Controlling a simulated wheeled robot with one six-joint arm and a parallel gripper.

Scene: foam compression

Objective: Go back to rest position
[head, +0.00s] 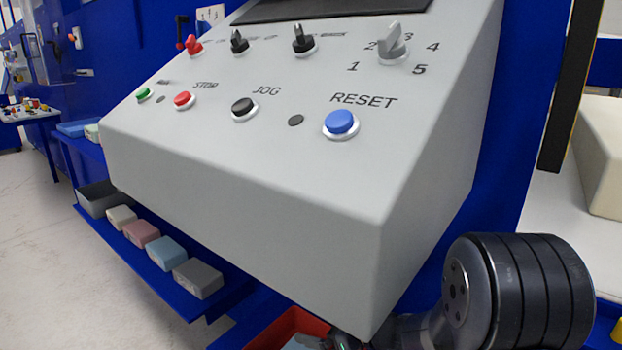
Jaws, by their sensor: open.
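A grey control panel (250,190) fills the middle of the head view. It carries a blue RESET button (341,122), a black JOG button (243,107), a red STOP button (184,99) and a green button (143,94). A numbered rotary knob (392,42) and other switches sit above them. Part of my arm, with a dark ribbed joint, shows at the lower right, beside the panel's lower corner. My gripper does not show clearly; the arm runs down behind the panel's corner to the bottom edge of the picture.
A blue shelf (205,306) at the lower left holds several foam blocks, among them a pink block (142,234) and a grey block (197,278), and a grey bin (97,198). A red bin (290,325) is partly hidden under the panel. Pale floor (30,260) is clear at left.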

